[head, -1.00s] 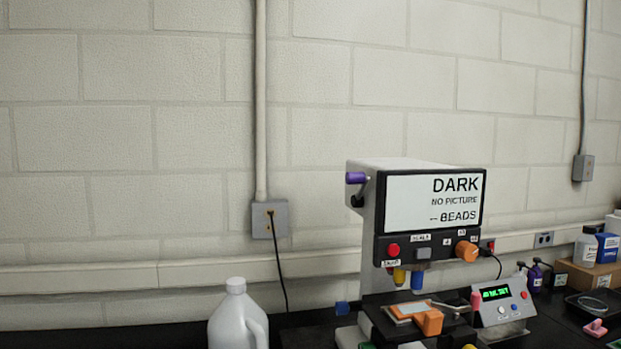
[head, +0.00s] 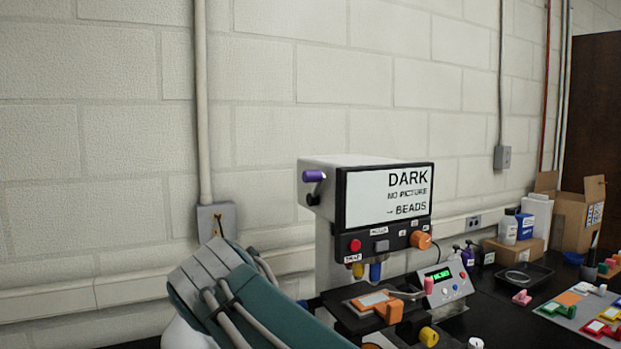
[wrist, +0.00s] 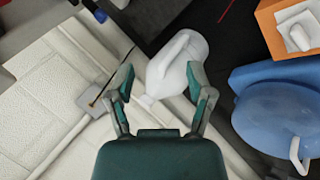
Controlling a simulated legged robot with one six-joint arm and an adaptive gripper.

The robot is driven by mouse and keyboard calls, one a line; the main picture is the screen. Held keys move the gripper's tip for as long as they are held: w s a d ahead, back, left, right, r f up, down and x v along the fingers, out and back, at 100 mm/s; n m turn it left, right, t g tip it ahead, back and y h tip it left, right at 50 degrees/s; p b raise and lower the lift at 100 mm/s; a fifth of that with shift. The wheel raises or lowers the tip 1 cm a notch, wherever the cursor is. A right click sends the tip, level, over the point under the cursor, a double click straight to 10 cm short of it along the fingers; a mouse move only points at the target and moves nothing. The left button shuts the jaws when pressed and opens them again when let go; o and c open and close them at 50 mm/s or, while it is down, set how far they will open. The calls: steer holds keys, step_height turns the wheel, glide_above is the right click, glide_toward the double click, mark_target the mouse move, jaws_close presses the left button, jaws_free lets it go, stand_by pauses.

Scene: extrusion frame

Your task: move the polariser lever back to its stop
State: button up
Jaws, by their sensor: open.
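The microscope-like instrument (head: 330,195) stands on the black bench in the head view, with a screen reading "DARK, NO PICTURE, BEADS". A purple-tipped lever (head: 313,176) sticks out of its left side near the top. It looks like the polariser lever, but no label on it can be read. My gripper (wrist: 160,82) is open and empty in the wrist view, with a white jug (wrist: 175,65) beyond its fingers. In the head view my teal arm crosses the lower left, below and left of the lever, and the gripper's fingers cannot be made out.
The jug stands left of the instrument, mostly hidden by my arm in the head view. A control box with a green display (head: 442,284) stands to the right. A blue tub (wrist: 275,115) and an orange box (wrist: 290,28) show in the wrist view. Open wall space lies left of the lever.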

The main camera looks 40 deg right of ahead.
steer(key=w+d+r+n+h, duration=0.1)
steer(key=w+d+r+h, duration=0.15)
steer(key=r, duration=0.35)
steer(key=w+d+r+n+h, duration=0.1)
steer(key=w+r+h, duration=0.25)
steer(key=r, duration=0.25)
steer(key=g+h, duration=0.4)
glide_toward(305, 176)
steer(key=x, duration=1.1)
steer(key=shift+d+f, duration=0.1)
steer(key=shift+d, duration=0.3)
steer(key=shift+a, duration=0.15)
jaws_close()
